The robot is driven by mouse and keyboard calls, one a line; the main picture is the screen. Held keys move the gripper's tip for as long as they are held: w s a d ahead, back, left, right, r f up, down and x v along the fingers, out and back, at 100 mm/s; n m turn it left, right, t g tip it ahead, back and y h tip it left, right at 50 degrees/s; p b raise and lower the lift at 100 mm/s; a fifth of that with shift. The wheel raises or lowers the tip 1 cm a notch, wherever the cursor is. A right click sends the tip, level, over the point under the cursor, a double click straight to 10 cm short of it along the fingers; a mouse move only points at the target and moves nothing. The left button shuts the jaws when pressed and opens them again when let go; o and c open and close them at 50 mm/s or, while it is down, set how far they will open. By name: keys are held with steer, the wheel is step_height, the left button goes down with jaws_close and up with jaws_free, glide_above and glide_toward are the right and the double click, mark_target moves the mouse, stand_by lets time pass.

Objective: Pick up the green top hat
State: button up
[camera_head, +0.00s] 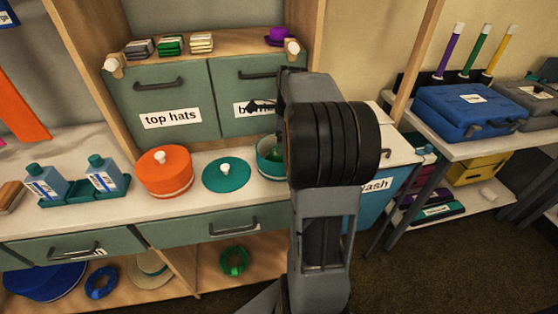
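An open teal round box (268,163) stands on the white counter, partly hidden behind my arm. A small patch of green (279,139) shows at its right inside; I cannot tell whether it is a green top hat. The box's teal lid (226,175) with a white knob lies flat on the counter just left of it. The dark end of my gripper (262,107) shows in front of the right cabinet door's label, above the open box. My arm hides most of it, so its opening and anything between its fingers cannot be made out.
A closed orange round box (165,176) and a tray of blue bottles (86,195) stand to the left. A door labelled "top hats" (162,88) is shut. A small purple hat (278,37) sits on the ledge above. A blue bin (375,205) and a blue case (465,108) stand right.

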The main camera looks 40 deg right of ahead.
mark_target(280, 158)
steer(key=shift+w+a+f+b, duration=0.1)
steer(key=shift+a+f+b, duration=0.1)
steer(key=shift+f, duration=0.75)
steer(key=shift+w+a+f+b, duration=0.1)
steer(key=shift+f+b, duration=0.15)
steer(key=shift+f, duration=0.75)
steer(key=shift+w+a+f+b, duration=0.1)
steer(key=shift+a+f+b, duration=0.1)
steer(key=shift+f, duration=0.75)
steer(key=shift+c, duration=0.3)
steer(key=c, duration=0.6)
